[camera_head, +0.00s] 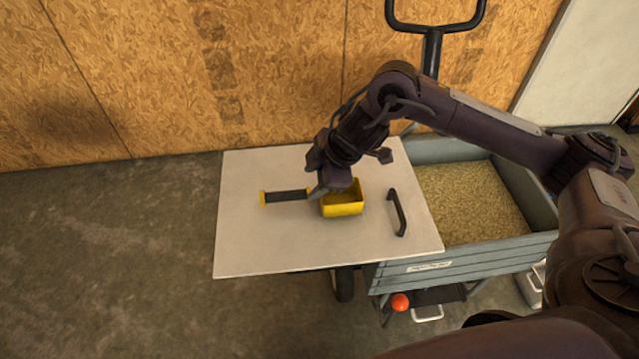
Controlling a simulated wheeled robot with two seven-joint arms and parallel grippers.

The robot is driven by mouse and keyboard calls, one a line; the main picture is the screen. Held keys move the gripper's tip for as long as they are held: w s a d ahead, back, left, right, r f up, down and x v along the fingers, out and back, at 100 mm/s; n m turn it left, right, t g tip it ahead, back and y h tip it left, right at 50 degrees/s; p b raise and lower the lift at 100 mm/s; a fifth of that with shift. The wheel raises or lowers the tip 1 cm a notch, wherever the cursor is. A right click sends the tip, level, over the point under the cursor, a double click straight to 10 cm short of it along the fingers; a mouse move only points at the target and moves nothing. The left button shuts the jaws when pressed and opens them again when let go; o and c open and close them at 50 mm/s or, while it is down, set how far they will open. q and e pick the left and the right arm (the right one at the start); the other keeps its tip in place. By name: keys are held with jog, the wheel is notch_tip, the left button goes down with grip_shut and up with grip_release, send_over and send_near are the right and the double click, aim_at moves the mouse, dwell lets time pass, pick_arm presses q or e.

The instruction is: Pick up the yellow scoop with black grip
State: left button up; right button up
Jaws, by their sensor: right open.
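The yellow scoop (343,208) with its black grip (286,196) lies on a white board (260,250). Its grip points left and its open bowl is on the right. My right gripper (318,190) is over the scoop, near where the grip meets the bowl, and hides part of the bowl's back edge. The gripper is open. I cannot tell whether its fingers touch the scoop. My left gripper is not in view.
The board has a black handle (397,213) right of the scoop. It partly covers a grey cart (470,252) filled with grain-like material (475,203). A wooden wall (150,80) stands behind. Concrete floor (110,260) is clear at left.

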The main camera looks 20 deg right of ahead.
aim_at(301, 191)
jog(key=x, duration=0.3)
jog(key=b+x, duration=0.1)
jog(key=x, duration=0.3)
jog(key=shift+s+a+f, duration=0.15)
jog(key=shift+a+f, duration=0.05)
jog(key=shift+f, duration=0.15)
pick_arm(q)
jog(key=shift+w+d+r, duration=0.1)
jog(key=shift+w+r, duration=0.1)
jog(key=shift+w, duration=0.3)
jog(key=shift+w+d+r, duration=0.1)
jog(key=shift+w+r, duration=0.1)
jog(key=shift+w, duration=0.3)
pick_arm(e)
jog(key=shift+c, duration=0.4)
jog(key=c, duration=0.9)
jog(key=shift+r, duration=0.15)
